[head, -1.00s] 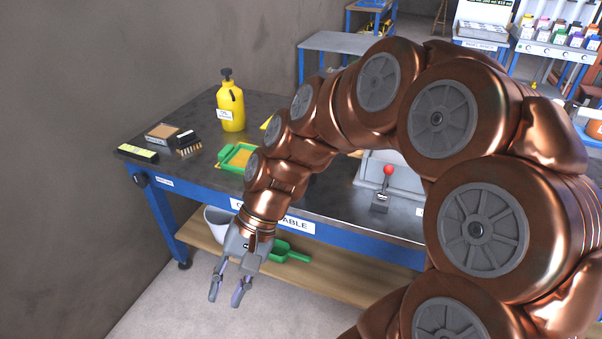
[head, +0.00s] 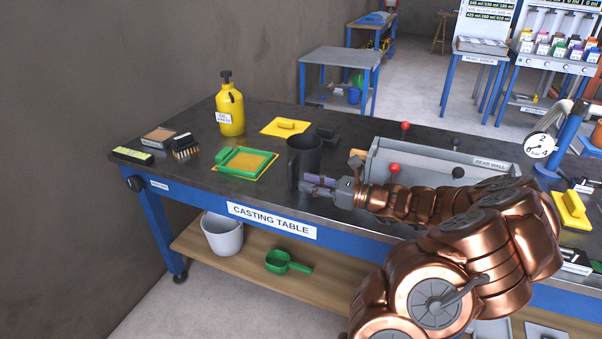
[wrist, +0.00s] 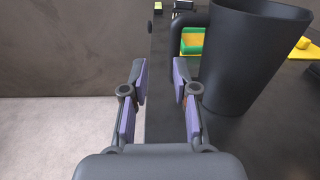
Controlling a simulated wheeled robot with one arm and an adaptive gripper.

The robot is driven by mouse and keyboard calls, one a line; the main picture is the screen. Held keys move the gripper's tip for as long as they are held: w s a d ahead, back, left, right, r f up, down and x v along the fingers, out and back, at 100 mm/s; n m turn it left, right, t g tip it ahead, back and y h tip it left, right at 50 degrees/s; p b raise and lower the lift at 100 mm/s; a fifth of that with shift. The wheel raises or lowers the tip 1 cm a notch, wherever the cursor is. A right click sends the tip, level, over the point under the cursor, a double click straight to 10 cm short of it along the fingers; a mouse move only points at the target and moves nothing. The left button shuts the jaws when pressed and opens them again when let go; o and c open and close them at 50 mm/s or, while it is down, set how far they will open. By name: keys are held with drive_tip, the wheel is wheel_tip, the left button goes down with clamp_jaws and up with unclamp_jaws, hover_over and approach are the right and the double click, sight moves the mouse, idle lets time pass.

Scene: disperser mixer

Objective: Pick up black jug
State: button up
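The black jug (head: 304,158) stands upright on the casting table near its front edge. In the wrist view the jug (wrist: 246,62) is at the right, with its handle on its left side toward the middle. My gripper (head: 309,184) is low beside the jug, at its right front in the head view. In the wrist view my gripper (wrist: 159,78) is open, with nothing between its fingers. The right finger is close to the jug's handle side; I cannot tell whether they touch.
A yellow bottle (head: 230,108) stands behind left. A grey casting box (head: 440,162) with red-knobbed levers is at the right. The table front edge is close below my gripper.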

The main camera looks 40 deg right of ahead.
sight(291, 187)
drive_tip(key=shift+d+f+m, duration=0.25)
drive_tip(key=shift+d+m, duration=0.15)
drive_tip(key=shift+d, duration=0.25)
drive_tip(key=shift+w, duration=0.1)
drive_tip(key=shift+d+r+x, duration=0.1)
drive_tip(key=shift+r+x, duration=0.05)
drive_tip(key=shift+x, duration=1.65)
drive_tip(key=shift+d+r+x, duration=0.15)
drive_tip(key=shift+x, duration=1.7)
drive_tip(key=shift+w, duration=0.15)
clamp_jaws()
